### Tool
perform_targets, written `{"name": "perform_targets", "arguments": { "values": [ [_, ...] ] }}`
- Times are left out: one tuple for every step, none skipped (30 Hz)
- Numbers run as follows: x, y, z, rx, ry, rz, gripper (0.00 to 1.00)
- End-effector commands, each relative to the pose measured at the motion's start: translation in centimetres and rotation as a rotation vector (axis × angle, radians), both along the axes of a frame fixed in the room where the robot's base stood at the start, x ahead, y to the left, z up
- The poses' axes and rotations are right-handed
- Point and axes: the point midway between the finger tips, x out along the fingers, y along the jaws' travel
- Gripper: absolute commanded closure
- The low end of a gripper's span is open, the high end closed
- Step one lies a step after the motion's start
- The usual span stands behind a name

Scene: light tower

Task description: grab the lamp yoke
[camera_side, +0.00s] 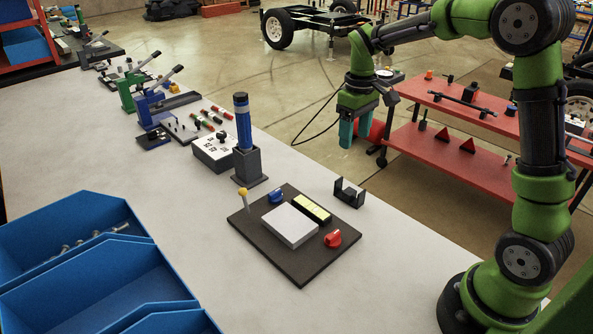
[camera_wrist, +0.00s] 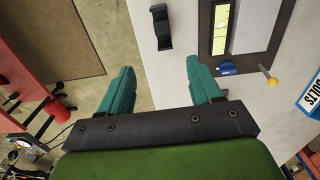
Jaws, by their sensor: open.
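The lamp yoke appears to be the small black U-shaped bracket (camera_side: 348,192). It stands on the grey-white table to the right of the dark control board. In the wrist view the yoke (camera_wrist: 161,27) lies at the top middle, beyond the fingertips. My gripper (camera_side: 357,127) has teal fingers pointing down and is raised, beyond the table's far edge in the side view. In the wrist view my gripper (camera_wrist: 160,66) has its fingers spread wide with nothing between them. It is apart from the yoke.
The dark board (camera_side: 297,270) carries a grey plate, blue and red knobs and a yellow-tipped lever. A blue cylinder stands in a grey holder (camera_side: 249,166). Blue bins (camera_side: 65,235) sit at the left. A red shelf cart (camera_side: 440,150) stands beyond the table. Table around the yoke is clear.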

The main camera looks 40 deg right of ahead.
Motion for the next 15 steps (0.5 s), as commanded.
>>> {"name": "perform_targets", "arguments": {
  "values": [
    [-0.1, 0.0, -0.8, 0.001, 0.004, 0.005, 0.36],
    [-0.1, 0.1, -1.3, 0.001, 0.005, 0.005, 0.36],
    [-0.1, 0.1, -2.1, 0.001, 0.004, 0.005, 0.36],
    [-0.2, 0.1, -2.8, 0.002, 0.005, 0.003, 0.36],
    [-0.2, 0.1, -3.4, 0.002, 0.006, 0.004, 0.36],
    [-0.2, 0.1, -4.3, 0.002, 0.005, 0.004, 0.36],
    [-0.2, 0.1, -5.0, 0.003, 0.006, 0.003, 0.36],
    [-0.2, 0.1, -5.7, 0.002, 0.005, 0.002, 0.36],
    [-0.2, 0.1, -6.5, 0.002, 0.005, 0.003, 0.36],
    [-0.2, 0.1, -7.2, 0.002, 0.005, 0.004, 0.36],
    [-0.2, 0.1, -7.8, 0.003, 0.005, 0.002, 0.36],
    [-0.2, 0.1, -8.5, 0.002, 0.003, 0.002, 0.36],
    [-0.2, 0.1, -9.1, 0.002, 0.003, 0.002, 0.36],
    [-0.2, 0.1, -9.5, 0.002, 0.003, 0.002, 0.36],
    [-0.2, 0.1, -10.0, 0.002, 0.002, 0.002, 0.36]
  ]
}}
